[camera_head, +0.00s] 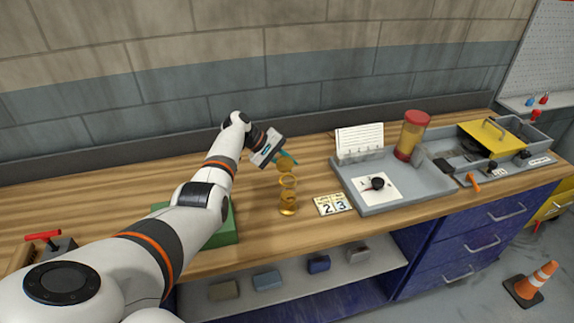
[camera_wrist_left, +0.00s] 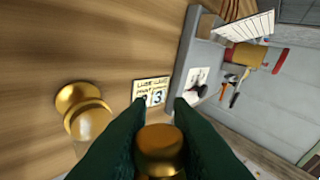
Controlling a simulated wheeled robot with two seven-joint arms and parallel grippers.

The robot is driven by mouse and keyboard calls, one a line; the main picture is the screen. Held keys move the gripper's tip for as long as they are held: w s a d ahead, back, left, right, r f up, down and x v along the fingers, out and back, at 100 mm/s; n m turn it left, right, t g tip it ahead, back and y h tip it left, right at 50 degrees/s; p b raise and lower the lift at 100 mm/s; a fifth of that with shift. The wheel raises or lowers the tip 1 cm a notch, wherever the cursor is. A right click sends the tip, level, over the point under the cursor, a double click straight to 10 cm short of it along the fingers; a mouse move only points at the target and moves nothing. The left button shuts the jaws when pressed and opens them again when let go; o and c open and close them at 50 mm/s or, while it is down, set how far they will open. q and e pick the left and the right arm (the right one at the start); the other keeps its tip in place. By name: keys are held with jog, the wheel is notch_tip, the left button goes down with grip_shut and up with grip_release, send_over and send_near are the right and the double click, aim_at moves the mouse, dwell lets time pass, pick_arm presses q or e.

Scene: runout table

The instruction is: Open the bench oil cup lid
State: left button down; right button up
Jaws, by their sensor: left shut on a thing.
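The bench oil cup (camera_head: 288,204) stands upright on the wooden bench, with a brass base and an amber glass body. It also shows at the lower left of the left wrist view (camera_wrist_left: 78,98). My left gripper (camera_head: 288,160) is just above the cup, its dark green fingers shut on the brass lid (camera_wrist_left: 160,146). In the head view the lid (camera_head: 285,166) is over the cup's upper rim. My right gripper is in neither view.
A label card (camera_head: 335,204) with digits lies right of the cup. A grey tray (camera_head: 408,189) with a dial and a red-capped jar (camera_head: 412,135) stand farther right. A green block (camera_head: 226,236) sits partly behind my left arm.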

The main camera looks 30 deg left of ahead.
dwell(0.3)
pick_arm(q)
jog(key=c, duration=1.3)
grip_release()
jog(key=shift+w+f, duration=0.1)
jog(key=b+v, duration=0.2)
jog(key=v, duration=1)
